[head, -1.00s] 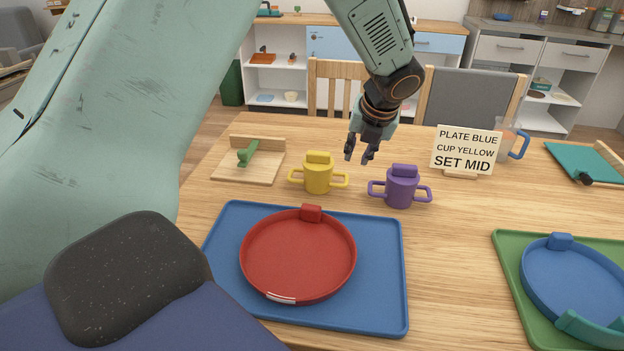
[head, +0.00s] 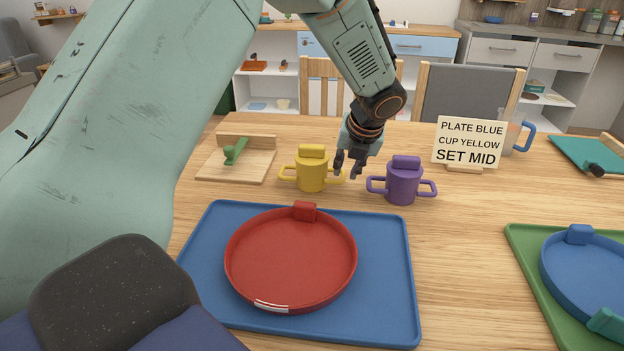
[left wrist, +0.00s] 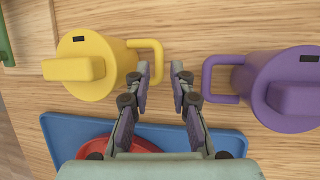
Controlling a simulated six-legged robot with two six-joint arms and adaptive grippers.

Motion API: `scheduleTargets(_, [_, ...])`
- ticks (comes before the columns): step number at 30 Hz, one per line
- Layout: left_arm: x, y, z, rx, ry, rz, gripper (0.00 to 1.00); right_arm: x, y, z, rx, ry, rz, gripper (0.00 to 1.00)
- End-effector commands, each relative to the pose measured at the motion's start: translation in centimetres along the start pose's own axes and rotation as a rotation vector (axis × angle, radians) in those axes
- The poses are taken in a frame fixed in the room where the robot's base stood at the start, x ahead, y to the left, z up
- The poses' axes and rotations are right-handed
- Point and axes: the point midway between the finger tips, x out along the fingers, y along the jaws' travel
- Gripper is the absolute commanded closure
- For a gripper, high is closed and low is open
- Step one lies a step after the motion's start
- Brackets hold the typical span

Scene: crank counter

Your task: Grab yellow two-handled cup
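The yellow two-handled cup (head: 311,170) stands upright on the table with a handle on each side; it also shows in the left wrist view (left wrist: 98,68). The purple two-handled cup (head: 403,182) stands to its right and shows in the left wrist view (left wrist: 277,88). My left gripper (head: 348,172) is above the gap between the cups, close to the yellow cup's right handle. My right gripper is not clearly in view.
A red plate (head: 290,262) lies on a blue tray (head: 385,320) in front of the cups. A sign (head: 467,143) stands right of the purple cup. A wooden board with a green handle (head: 235,165) is on the left. A blue plate sits on a green tray (head: 530,262).

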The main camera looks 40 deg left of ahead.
Motion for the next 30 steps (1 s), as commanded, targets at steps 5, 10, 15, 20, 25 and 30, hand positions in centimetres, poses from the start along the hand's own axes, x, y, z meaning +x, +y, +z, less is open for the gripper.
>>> scheduleTargets(5, [2.6,0.1,0.0,0.0,0.002,0.0,0.78,1.4,0.0,0.0,-0.001,-0.001,0.0,0.6])
scheduleTargets(10, [2.6,0.2,0.2,0.0,0.001,0.0,0.78,1.3,0.0,0.0,-0.001,0.0,0.0,0.6])
scheduleTargets(15, [2.6,0.2,0.2,0.0,0.002,0.0,0.88,1.3,0.0,0.0,-0.001,-0.001,0.0,0.6])
scheduleTargets(20, [2.6,0.2,0.2,0.0,0.002,0.0,1.0,1.3,0.0,0.0,-0.001,-0.001,0.0,0.6])
scheduleTargets(25, [2.6,0.2,0.2,0.001,0.002,0.0,1.0,1.3,0.0,0.0,-0.001,0.0,0.0,0.6])
scheduleTargets(30, [2.6,0.2,0.2,0.0,0.001,0.0,1.0,1.3,0.0,0.0,-0.001,0.0,0.0,0.6])
